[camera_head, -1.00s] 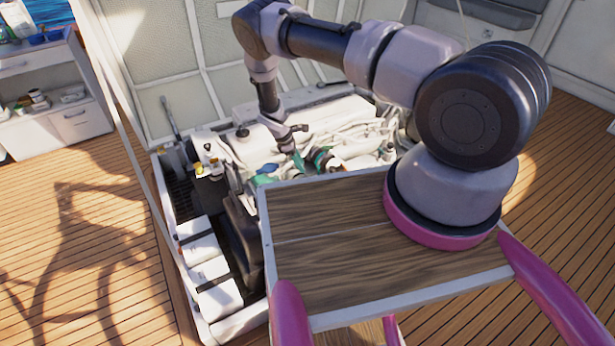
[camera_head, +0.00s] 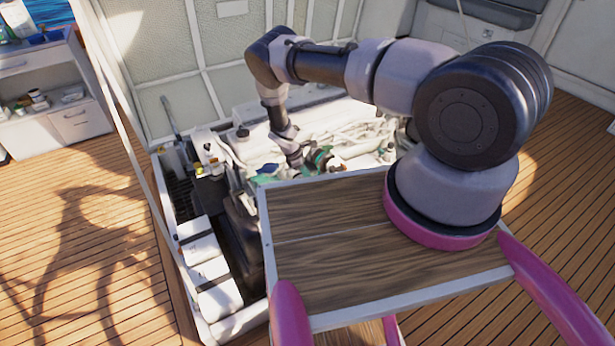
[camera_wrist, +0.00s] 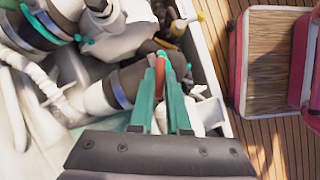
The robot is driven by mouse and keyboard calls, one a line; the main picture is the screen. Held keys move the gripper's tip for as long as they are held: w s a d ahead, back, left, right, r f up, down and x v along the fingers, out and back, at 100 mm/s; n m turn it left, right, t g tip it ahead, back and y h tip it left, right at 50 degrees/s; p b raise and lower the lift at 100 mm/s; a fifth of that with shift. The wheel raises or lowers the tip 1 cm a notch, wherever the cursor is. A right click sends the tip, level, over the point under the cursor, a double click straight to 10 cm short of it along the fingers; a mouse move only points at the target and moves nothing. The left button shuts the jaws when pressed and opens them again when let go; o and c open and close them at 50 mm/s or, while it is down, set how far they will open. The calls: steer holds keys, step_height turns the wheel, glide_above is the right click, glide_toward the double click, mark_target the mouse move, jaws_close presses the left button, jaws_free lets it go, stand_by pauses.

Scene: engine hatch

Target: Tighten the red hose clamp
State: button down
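In the wrist view, a narrow red piece (camera_wrist: 160,90), which looks like part of the red hose clamp, shows between the two teal fingers of my gripper (camera_wrist: 160,62). The fingers lie on either side of it. I cannot tell whether they touch it or grip it. The fingers hide most of the piece, and its screw cannot be made out. A dark hose (camera_wrist: 130,80) runs beside the left finger. In the head view my gripper (camera_head: 294,160) is down among the engine parts, small and hard to make out.
The white engine (camera_head: 345,125) fills the open hatch. White boxes (camera_head: 205,260) line the left side of the hatch. The wooden deck (camera_head: 90,250) is clear.

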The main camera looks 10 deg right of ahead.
steer(key=shift+m, duration=0.4)
steer(key=m+g, duration=0.1)
steer(key=m, duration=0.1)
steer(key=m+g+y, duration=0.1)
steer(key=m, duration=0.2)
steer(key=shift+w+m, duration=0.2)
steer(key=shift+m, duration=0.1)
steer(key=m+y, duration=0.1)
steer(key=m, duration=0.2)
steer(key=m+g+y, duration=0.1)
steer(key=m, duration=0.2)
steer(key=shift+w+d+g, duration=0.1)
steer(key=shift+d+g, duration=0.05)
steer(key=shift+g, duration=0.15)
steer(key=shift+m, duration=0.3)
steer(key=c, duration=0.9)
jaws_free()
steer(key=v, duration=1)
steer(key=shift+w+d+r, duration=0.1)
steer(key=shift+w+r, duration=0.05)
steer(key=shift+r, duration=0.25)
